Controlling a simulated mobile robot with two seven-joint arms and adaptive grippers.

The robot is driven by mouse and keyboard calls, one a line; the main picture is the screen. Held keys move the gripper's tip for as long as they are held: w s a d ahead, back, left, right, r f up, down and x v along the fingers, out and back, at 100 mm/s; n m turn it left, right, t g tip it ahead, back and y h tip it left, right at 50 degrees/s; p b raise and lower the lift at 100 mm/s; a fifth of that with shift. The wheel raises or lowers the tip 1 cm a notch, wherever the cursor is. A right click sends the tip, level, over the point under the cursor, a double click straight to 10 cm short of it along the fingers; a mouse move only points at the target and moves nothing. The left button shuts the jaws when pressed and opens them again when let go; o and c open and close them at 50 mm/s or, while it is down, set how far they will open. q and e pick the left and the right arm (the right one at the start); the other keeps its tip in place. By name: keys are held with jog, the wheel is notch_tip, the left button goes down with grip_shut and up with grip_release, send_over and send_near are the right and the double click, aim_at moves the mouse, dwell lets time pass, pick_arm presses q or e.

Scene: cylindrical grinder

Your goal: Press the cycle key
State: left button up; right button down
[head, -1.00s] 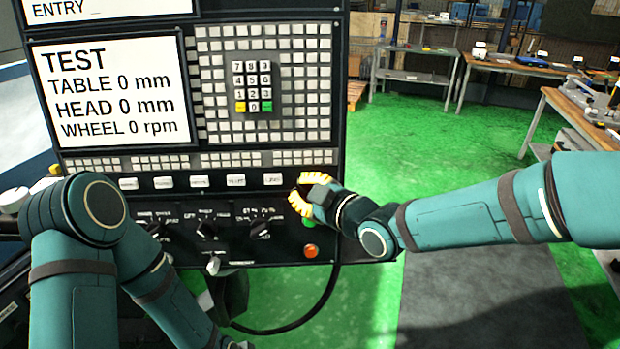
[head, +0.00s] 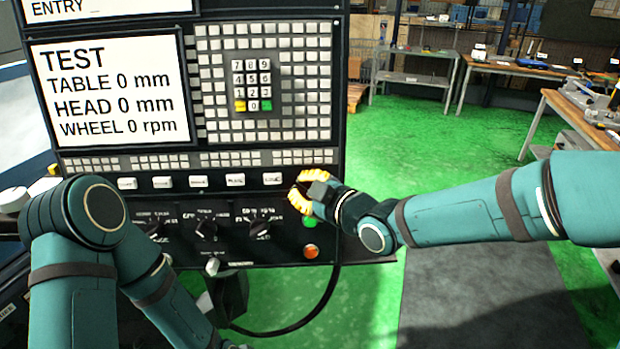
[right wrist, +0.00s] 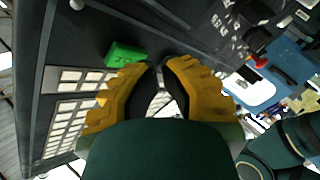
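The control panel (head: 180,250) fills the left half of the head view. A row of white keys (head: 198,181) runs across it, with labels too small to read, so I cannot tell which is the cycle key. My right gripper (head: 302,190) has yellow fingers beside the right end of this row. A green button (head: 309,222) shows partly below the fingers. In the right wrist view a green button (right wrist: 126,54) lies just beyond the left fingertip, with a visible gap unclear. The right fingertips are close together, with nothing between them. My left gripper is out of view below.
Above are a number pad (head: 252,86), a screen (head: 110,92) and many small keys. Rotary knobs (head: 206,229) and an orange-red button (head: 311,251) sit lower. A black cable hangs below the panel. Green floor lies open to the right, with workbenches (head: 510,66) farther back.

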jog(key=shift+w, duration=0.35)
dwell(0.4)
jog(key=shift+s, duration=0.1)
jog(key=shift+s+r+b, duration=0.1)
jog(key=shift+s+b, duration=0.55)
jog(key=shift+s, duration=0.05)
jog(key=shift+s+d+r+b, duration=0.15)
jog(key=shift+s+b, duration=0.15)
jog(key=shift+s, duration=0.55)
jog(key=shift+s+r+b, duration=0.15)
jog(key=shift+s+b, duration=0.1)
jog(key=shift+s, duration=0.55)
jog(key=shift+s+d+r+b, duration=0.15)
jog(key=shift+s+b, duration=0.15)
jog(key=shift+s, duration=0.55)
jog(key=shift+a, duration=0.1)
